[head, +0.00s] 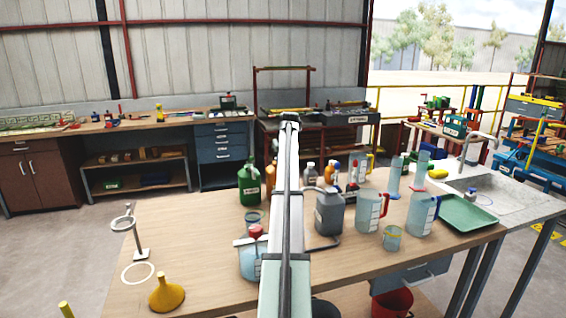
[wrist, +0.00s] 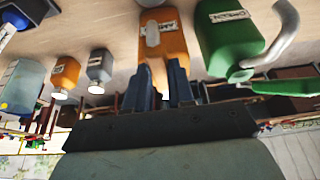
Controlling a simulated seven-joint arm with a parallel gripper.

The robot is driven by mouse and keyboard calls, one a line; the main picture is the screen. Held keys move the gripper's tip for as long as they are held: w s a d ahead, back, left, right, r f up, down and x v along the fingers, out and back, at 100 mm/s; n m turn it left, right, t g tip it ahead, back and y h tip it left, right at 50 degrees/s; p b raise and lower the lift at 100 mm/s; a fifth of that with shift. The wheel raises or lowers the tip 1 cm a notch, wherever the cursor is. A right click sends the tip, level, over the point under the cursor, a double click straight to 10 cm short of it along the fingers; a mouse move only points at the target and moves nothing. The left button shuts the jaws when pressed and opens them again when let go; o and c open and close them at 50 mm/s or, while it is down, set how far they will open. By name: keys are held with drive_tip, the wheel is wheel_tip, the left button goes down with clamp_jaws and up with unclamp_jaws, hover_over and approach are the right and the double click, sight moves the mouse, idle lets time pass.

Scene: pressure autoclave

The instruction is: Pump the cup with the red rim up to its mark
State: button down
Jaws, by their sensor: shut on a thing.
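My gripper (wrist: 165,80) has its two blue fingers closed around the narrow part of an orange bottle (wrist: 163,38) in the wrist view. In the head view the gripper is hidden behind my arm; an orange bottle (head: 269,175) shows just left of it. A light-blue container with a red top (head: 252,262) and a white bar stands left of my arm. A small clear cup with a teal rim (head: 253,218) is behind it. Another small cup (head: 392,238) with a yellowish rim stands on the right. I cannot make out a red rim on any cup.
A green can (head: 249,186), a grey can (head: 328,215) and several jugs (head: 369,212) crowd the table. A yellow funnel (head: 166,293), a ring stand (head: 136,235) and a white ring mark (head: 138,273) are at left. A green tray (head: 465,215) lies at right.

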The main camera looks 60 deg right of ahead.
drive_tip(key=shift+w+d+r+g+y, duration=0.35)
drive_tip(key=shift+d+r+g+y, duration=0.15)
drive_tip(key=shift+r, duration=0.2)
drive_tip(key=shift+w+d+r+g+y, duration=0.2)
drive_tip(key=shift+w+r+g+y, duration=0.05)
drive_tip(key=shift+r+g+y, duration=0.35)
drive_tip(key=shift+w+d+r+g+y, duration=0.2)
drive_tip(key=shift+w+r+g+y, duration=0.05)
drive_tip(key=shift+r+g+y, duration=0.3)
drive_tip(key=c, duration=1)
unclamp_jaws()
drive_tip(key=shift+o, duration=0.2)
drive_tip(key=shift+r, duration=0.1)
